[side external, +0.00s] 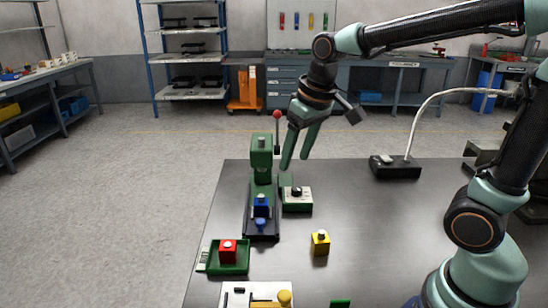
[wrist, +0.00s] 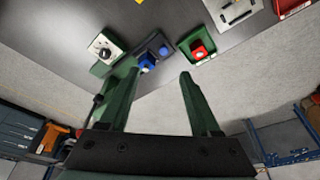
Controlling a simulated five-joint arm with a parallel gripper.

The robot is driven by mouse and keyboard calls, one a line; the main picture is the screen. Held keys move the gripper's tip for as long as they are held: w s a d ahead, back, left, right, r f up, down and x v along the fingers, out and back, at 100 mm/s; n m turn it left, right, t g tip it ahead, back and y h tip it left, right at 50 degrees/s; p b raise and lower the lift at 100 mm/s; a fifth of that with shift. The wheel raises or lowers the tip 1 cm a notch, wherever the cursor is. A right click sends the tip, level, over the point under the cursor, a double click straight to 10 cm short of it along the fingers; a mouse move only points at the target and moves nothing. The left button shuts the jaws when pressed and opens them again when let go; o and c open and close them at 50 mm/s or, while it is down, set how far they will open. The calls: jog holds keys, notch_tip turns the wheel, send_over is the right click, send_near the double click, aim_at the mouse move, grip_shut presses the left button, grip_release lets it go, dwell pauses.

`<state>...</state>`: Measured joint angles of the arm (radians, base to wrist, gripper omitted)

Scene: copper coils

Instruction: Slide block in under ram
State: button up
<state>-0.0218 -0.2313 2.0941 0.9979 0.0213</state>
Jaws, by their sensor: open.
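The green press (side external: 262,160) stands near the left part of the grey table, with a red-ball lever (side external: 277,115) at its upper right. A blue block (side external: 261,206) sits on the press's dark base in front of the green column; it also shows in the wrist view (wrist: 148,64). A blue knob (side external: 261,225) is at the front of it. I cannot tell how the block lines up with the ram. My gripper (side external: 295,163) is open and empty, pointing down just right of the press and lever. In the wrist view its green fingers (wrist: 160,72) are spread apart, partly hiding the press.
A control box with a dark dial (side external: 297,199) stands right of the press. A yellow block (side external: 320,242) stands on the table. A black lamp base (side external: 396,168) is further right. The table centre is clear.

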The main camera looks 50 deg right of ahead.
jog(key=w+f+g, duration=0.2)
jog(key=w+f, duration=0.2)
jog(key=w, duration=0.2)
jog(key=g, duration=0.1)
send_near(260, 221)
notch_tip(260, 221, down, 9)
jog(key=shift+w+r, duration=0.1)
jog(key=shift+r, duration=0.1)
grip_shut()
jog(key=shift+r, duration=0.1)
dwell(1.3)
